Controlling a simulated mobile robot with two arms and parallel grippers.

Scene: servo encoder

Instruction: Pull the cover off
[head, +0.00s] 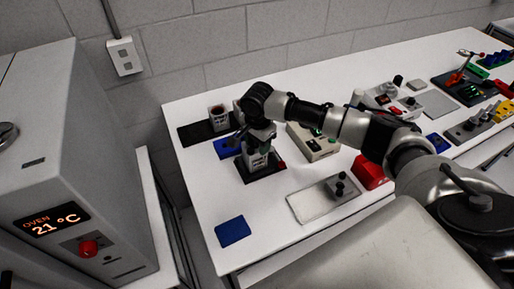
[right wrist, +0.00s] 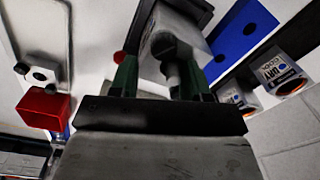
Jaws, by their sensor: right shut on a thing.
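The servo unit (head: 257,162) is a grey block with a dark label, standing on a black base (head: 266,176) at the left part of the table. My right gripper (head: 262,132) points down at its top. In the right wrist view, the green-padded fingers (right wrist: 162,78) are closed around a narrow grey knob on the cover (right wrist: 178,38), a grey boxy piece over the servo. I cannot tell whether the cover is seated or lifted. The wrist and fingers hide much of the top in the head view. My left gripper is out of view.
A blue holed block (head: 226,148) and a black tray (head: 194,134) with labelled containers (head: 218,118) stand behind. A blue pad (head: 232,231) lies in front. A grey plate with a knob (head: 322,198), a red block (head: 371,172) and a beige box (head: 313,144) are to the right. An oven (head: 60,170) stands left.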

